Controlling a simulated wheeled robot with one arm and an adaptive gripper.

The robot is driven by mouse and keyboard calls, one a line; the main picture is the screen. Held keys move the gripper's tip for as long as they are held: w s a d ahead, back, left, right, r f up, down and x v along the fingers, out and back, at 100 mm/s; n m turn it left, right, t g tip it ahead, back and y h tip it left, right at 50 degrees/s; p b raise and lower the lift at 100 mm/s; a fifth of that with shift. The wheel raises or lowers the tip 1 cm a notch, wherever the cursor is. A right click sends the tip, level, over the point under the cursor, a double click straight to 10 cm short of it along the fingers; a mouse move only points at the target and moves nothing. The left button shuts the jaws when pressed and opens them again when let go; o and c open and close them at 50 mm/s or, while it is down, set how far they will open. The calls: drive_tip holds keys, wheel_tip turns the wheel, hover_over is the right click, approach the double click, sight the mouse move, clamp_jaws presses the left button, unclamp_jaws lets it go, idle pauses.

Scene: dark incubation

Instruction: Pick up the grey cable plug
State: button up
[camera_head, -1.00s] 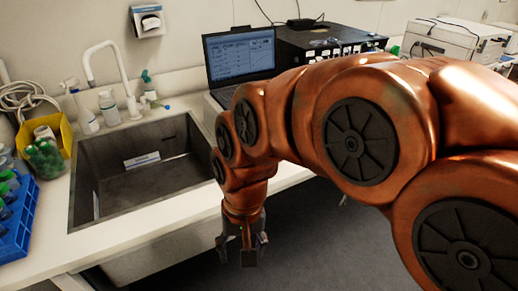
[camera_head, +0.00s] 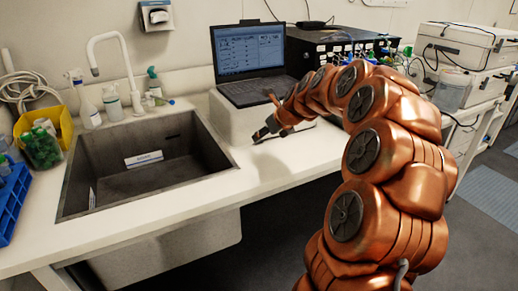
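I cannot make out the grey cable plug in this view. My gripper (camera_head: 266,131) is low over the white counter (camera_head: 275,165), between the sink and the front of the white box under the laptop. It is small, dark and turned to the left. I cannot tell whether its fingers are apart or hold anything. My copper-coloured arm hides part of the counter to the right of it.
A black laptop (camera_head: 250,60) stands open on a white box (camera_head: 232,122) behind my gripper. The sink (camera_head: 150,195) is to the left. A black equipment rack (camera_head: 335,50) with cables stands behind my arm. The front counter strip is clear.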

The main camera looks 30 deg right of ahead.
sight(260, 142)
drive_tip(key=shift+w+d+f+m, duration=0.2)
drive_tip(key=shift+d+m, duration=0.15)
drive_tip(key=shift+d, duration=0.2)
drive_tip(key=shift+w+d+f+m, duration=0.1)
drive_tip(key=shift+w+d+m, duration=0.05)
drive_tip(key=shift+d+m, duration=0.3)
drive_tip(key=shift+d+p+x, duration=0.2)
drive_tip(key=shift+x, duration=1.65)
drive_tip(key=shift+d+p+x, duration=0.2)
drive_tip(key=shift+d+x, duration=0.05)
drive_tip(key=shift+x, duration=1.6)
drive_tip(key=shift+s+f, duration=0.15)
drive_tip(key=shift+f, duration=0.05)
drive_tip(key=shift+c, duration=0.4)
drive_tip(key=c, duration=0.8)
drive_tip(key=shift+c, duration=0.2)
